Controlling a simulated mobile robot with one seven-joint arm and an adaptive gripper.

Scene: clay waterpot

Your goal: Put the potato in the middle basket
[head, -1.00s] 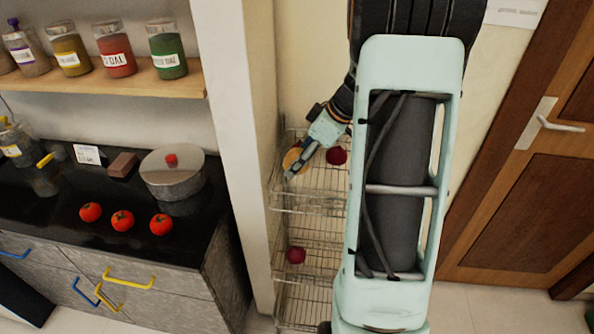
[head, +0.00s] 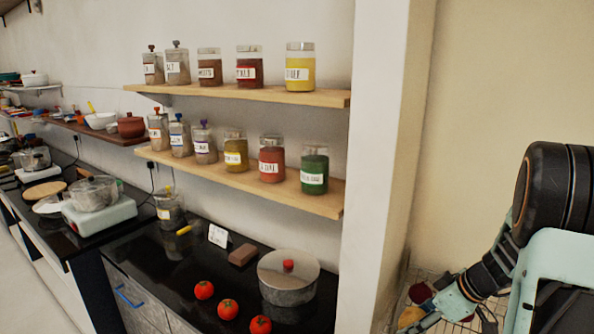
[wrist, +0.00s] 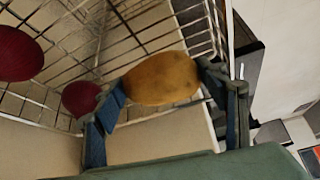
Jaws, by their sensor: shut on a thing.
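The yellow-brown potato (wrist: 162,78) is held between the two fingers of my gripper (wrist: 163,88) in the wrist view. The potato also shows at the bottom of the head view (head: 411,316), partly cut off by the frame edge. My gripper is at a wire basket (wrist: 75,50), with wire mesh beside and behind the potato. A dark red round vegetable (wrist: 80,98) sits by the left finger, and another (wrist: 16,54) is farther left. The head view shows only the top part of the rack, so the middle basket cannot be made out there.
In the head view, a white wall pillar (head: 385,150) stands between the rack and the black counter (head: 150,255). The counter holds tomatoes (head: 228,309) and a lidded pot (head: 288,280). Shelves of jars (head: 240,180) are above it.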

